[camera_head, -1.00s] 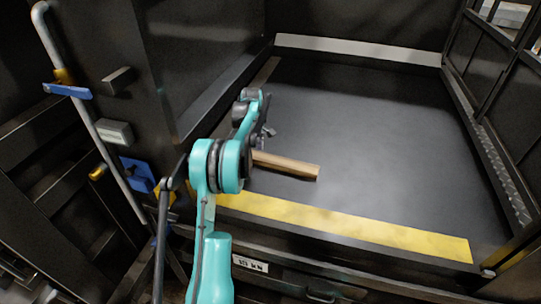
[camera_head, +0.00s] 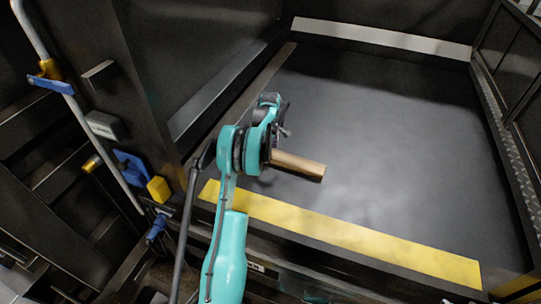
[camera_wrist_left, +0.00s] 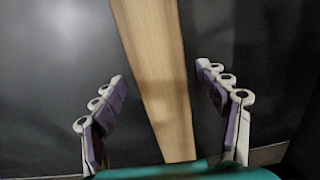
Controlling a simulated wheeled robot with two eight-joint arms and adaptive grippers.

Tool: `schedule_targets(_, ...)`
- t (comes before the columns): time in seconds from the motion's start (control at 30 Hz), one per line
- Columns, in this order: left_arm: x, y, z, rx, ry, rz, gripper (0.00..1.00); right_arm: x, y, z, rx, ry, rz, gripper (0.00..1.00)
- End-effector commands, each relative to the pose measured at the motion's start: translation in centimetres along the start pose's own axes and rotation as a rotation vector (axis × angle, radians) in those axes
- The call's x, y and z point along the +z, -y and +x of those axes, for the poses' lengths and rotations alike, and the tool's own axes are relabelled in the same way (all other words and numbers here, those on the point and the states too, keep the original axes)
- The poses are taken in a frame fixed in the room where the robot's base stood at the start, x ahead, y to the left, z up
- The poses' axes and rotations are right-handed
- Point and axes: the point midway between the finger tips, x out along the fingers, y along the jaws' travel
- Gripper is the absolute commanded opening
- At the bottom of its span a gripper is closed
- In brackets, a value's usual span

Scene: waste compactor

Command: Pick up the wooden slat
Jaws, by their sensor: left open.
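The wooden slat (camera_head: 299,164) lies on the dark compactor floor, just behind the yellow strip. In the left wrist view the slat (camera_wrist_left: 158,75) runs lengthwise between the open fingers of my left gripper (camera_wrist_left: 162,95), with a gap on each side. In the head view my left gripper (camera_head: 279,131) is over the slat's left part, and my arm hides that end. The right gripper is not in view.
The yellow strip (camera_head: 340,232) marks the floor's front edge. A dark wall (camera_head: 200,70) stands close on the left of my arm, and a ribbed ledge (camera_head: 505,150) bounds the right. The floor right of the slat is clear.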

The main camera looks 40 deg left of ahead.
Motion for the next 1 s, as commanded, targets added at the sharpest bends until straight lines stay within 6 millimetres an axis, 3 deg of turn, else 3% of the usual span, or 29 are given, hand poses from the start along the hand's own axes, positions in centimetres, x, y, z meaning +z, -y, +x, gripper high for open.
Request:
schedule_targets(0.27, 0.0, 0.0, 0.4, 0.000, 0.000, 0.000, 0.74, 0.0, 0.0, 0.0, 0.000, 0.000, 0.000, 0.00)
schedule_targets(0.5, 0.0, 0.0, 0.4, 0.000, 0.000, 0.000, 0.11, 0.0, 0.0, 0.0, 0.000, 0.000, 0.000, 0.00)
schedule_targets(0.57, 0.0, 0.0, 0.3, 0.000, 0.000, 0.000, 0.00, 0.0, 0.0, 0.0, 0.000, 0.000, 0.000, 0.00)
schedule_targets(0.83, 0.0, 0.0, 0.2, 0.000, 0.000, 0.000, 0.00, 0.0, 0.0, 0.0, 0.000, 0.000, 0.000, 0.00)
schedule_targets(1.0, 0.0, 0.0, -1.0, 0.000, 0.000, 0.000, 0.00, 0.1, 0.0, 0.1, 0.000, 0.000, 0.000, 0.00)
